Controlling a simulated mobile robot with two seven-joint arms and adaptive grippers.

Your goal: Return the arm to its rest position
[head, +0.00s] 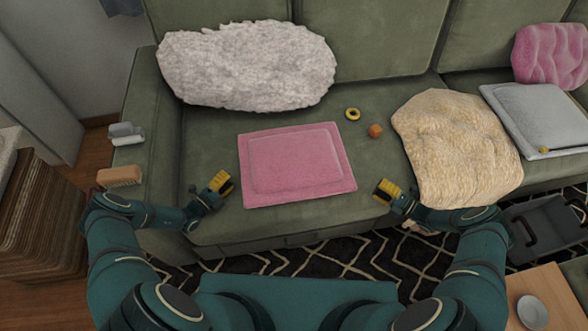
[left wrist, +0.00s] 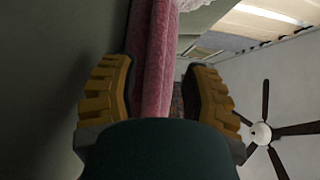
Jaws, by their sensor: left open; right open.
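My left gripper (head: 221,183) is open and empty in the head view, over the front of the green sofa seat, left of a flat pink cushion (head: 297,165). In the left wrist view its two yellow fingers (left wrist: 157,95) stand apart, with the pink cushion's edge (left wrist: 155,45) showing beyond and between them. I cannot tell from that view how near the cushion is. My right gripper (head: 386,190) is open and empty in the head view, near the seat's front edge, between the pink cushion and a cream pillow (head: 456,145).
A yellow ring (head: 352,114) and an orange cube (head: 375,131) lie on the sofa seat. A fluffy white pillow (head: 247,65) leans on the backrest. A grey cushion (head: 535,115) lies at right. A brush (head: 119,176) and a grey object (head: 126,133) are on the left armrest.

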